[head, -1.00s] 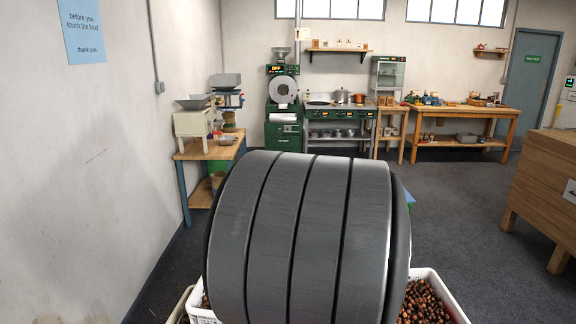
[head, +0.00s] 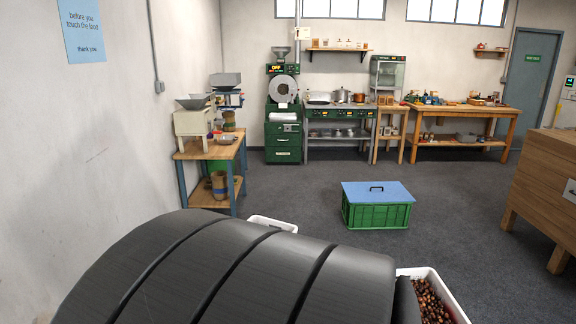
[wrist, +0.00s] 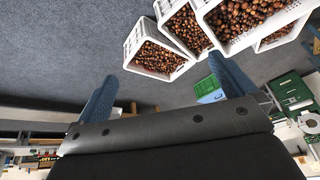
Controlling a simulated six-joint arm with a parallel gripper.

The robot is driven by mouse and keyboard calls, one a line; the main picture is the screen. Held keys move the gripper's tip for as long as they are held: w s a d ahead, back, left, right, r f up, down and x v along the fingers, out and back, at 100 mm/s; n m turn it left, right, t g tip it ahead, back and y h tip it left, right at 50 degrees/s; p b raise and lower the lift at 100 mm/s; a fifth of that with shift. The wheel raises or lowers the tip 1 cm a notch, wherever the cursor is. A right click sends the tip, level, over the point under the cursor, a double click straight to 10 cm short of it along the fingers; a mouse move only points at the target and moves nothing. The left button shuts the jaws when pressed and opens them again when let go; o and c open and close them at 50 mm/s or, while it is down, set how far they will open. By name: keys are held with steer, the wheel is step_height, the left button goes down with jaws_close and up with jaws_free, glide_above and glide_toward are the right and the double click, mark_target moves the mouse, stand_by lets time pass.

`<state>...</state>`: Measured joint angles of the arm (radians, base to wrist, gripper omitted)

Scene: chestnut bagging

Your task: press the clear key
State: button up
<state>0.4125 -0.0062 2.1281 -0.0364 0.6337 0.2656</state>
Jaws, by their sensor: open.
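I cannot make out the clear key in either view. Devices that might carry keys are small: a cream scale with a pan (head: 193,122) on the wooden table at the left, and a wall panel (head: 570,82) at the far right edge. My gripper (wrist: 163,70) shows in the wrist view with its two blue fingers wide apart and nothing between them. It is away from any device there. In the head view the gripper is hidden, and only my dark arm link fills the lower left.
A green crate with a blue lid (head: 377,193) stands on open floor. White crates of chestnuts (wrist: 152,50) are near my arm; one shows at the lower right (head: 432,295). A green roaster (head: 283,115), a stove and a workbench (head: 460,112) line the back wall. A wooden cabinet (head: 545,185) stands right.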

jaws_close()
stand_by(1.5)
